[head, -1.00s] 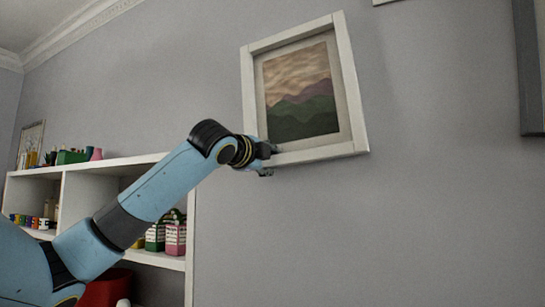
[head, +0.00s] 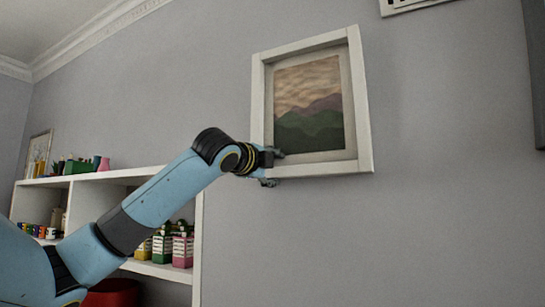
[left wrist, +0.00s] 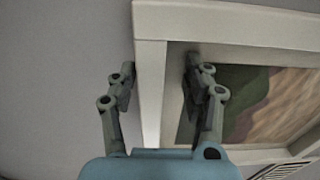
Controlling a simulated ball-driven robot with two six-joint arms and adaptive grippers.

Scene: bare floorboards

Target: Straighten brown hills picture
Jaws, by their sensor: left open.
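The brown hills picture (head: 256,95) hangs on the grey wall in the head view. It has a white frame, a pale mat, a brown sky and purple and green hills. It looks slightly tilted, its right side higher, though the slanted view makes the amount hard to judge. My left gripper (head: 274,168) is at the frame's lower left corner. In the left wrist view its open fingers (left wrist: 160,65) straddle one white frame bar (left wrist: 151,90), one outside and one inside. I cannot tell whether either touches. My right gripper is not in view.
A white shelf (head: 198,240) with small boxes, cups and a framed picture (head: 38,150) stands at the left. Another frame (head: 402,6) shows at the top edge and a dark one (head: 535,75) at the right edge. The wall right of the picture is bare.

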